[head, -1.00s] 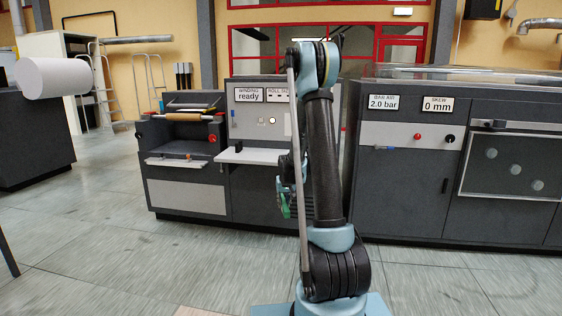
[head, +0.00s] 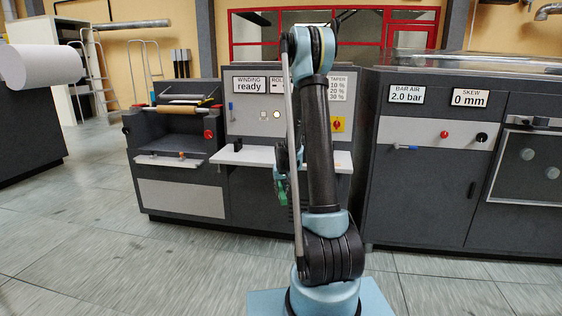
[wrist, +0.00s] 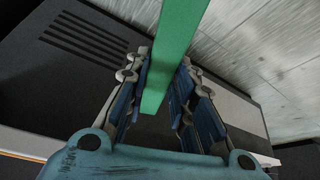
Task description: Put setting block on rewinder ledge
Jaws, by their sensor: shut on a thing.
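A long green block (wrist: 178,50), which I take to be the setting block, is between the fingers of my gripper (wrist: 160,85) in the wrist view. My gripper is shut on it. In the head view, my gripper (head: 287,168) is partly hidden behind my arm, and the green block (head: 283,188) shows beside the arm, its lower end hanging down. The pale rewinder ledge (head: 244,156) juts out below the "WINDING ready" panel (head: 249,85). My arm hides the ledge's middle. The block appears in front of the ledge and apart from it; the exact gap is unclear.
A small dark object (head: 238,145) stands on the ledge's left part. A roller unit (head: 183,112) with its own lower shelf is to the left. The "BAR AIR" cabinet (head: 424,130) stands to the right. The floor (head: 130,265) in front is clear.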

